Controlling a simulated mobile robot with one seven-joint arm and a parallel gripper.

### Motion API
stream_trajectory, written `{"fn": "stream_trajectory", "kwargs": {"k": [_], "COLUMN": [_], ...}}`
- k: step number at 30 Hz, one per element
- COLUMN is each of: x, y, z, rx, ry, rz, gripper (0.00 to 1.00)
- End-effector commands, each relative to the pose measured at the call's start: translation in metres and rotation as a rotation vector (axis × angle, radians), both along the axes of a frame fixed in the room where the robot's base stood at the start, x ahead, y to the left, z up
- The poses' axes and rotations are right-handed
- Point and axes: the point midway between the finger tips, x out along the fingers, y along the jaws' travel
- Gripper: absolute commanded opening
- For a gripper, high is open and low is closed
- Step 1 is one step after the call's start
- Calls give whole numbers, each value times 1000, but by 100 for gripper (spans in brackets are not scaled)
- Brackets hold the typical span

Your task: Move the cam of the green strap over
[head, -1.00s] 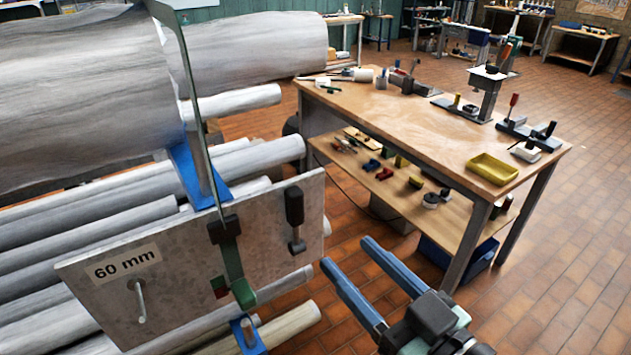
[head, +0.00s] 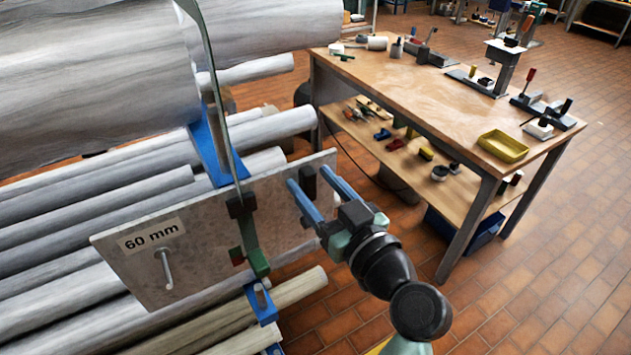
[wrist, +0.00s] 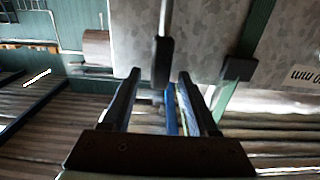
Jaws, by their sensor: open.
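I cannot tell which of these is the cam. A black-gripped handle (head: 308,182) stands on the plate to the right of the strap. My gripper (head: 309,180) is open, its blue fingers on either side of this handle in the head view. In the wrist view the handle (wrist: 162,62) shows between the open fingers (wrist: 158,76); contact cannot be told. The strap's black block (wrist: 238,68) is to the right there.
The grey plate (head: 125,270) carries a "60 mm" label and a metal peg (head: 165,268). Large logs or rolls (head: 80,80) lie behind it. A wooden workbench (head: 420,95) with a yellow tray (head: 502,146) stands right. The tiled floor is clear at the lower right.

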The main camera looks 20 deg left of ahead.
Motion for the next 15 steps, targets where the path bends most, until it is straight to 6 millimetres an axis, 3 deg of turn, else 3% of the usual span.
{"fn": "stream_trajectory", "kwargs": {"k": [2,12,15], "x": [0,0,0], "y": [0,0,0], "z": [0,0,0], "rx": [0,0,1], "ry": [0,0,1], "rz": [0,0,0], "gripper": [60,0,0]}}
